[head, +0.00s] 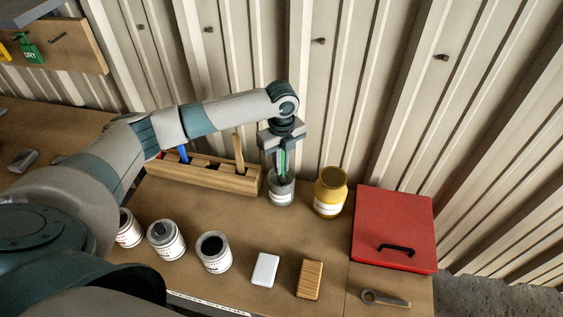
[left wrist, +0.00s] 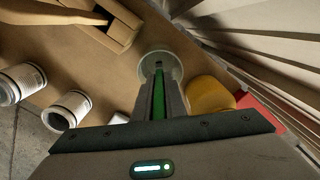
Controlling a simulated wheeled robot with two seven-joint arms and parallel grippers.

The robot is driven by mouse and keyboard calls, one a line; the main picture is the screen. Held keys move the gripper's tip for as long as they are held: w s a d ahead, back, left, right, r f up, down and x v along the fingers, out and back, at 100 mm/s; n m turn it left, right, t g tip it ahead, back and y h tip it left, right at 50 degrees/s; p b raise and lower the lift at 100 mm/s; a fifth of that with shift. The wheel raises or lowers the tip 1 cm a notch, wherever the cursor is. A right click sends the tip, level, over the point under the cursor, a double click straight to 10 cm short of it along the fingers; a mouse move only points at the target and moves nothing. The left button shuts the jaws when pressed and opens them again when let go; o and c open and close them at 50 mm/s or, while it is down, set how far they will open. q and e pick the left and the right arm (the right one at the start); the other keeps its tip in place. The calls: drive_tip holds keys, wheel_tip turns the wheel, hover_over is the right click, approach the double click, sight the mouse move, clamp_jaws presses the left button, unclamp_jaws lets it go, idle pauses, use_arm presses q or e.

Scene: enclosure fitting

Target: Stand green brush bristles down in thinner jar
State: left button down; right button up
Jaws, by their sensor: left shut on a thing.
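The green brush (head: 283,161) is upright in my left gripper (head: 282,168), which is shut on its handle. The brush's lower end is inside the mouth of the grey glass thinner jar (head: 281,192), so its bristles are hidden. In the left wrist view the green handle (left wrist: 158,95) runs between the fingers (left wrist: 160,90) toward the round jar mouth (left wrist: 160,63). I cannot tell whether the brush touches the jar's bottom. My right gripper is not in view.
A wooden brush rack (head: 205,175) with a blue-handled brush stands left of the jar. A yellow jar (head: 330,192) stands close on the right, then a red box (head: 394,225). Several white cans (head: 214,252), a white block (head: 265,269) and a wooden block (head: 310,279) are nearer.

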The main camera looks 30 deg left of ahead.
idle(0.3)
use_arm(q)
drive_tip(key=c, duration=1.7)
unclamp_jaws()
drive_tip(key=shift+c, duration=0.2)
wheel_tip(320, 180, up, 17)
drive_tip(key=b, duration=0.3)
drive_tip(key=shift+r+b, duration=0.15)
drive_tip(key=shift+b, duration=0.2)
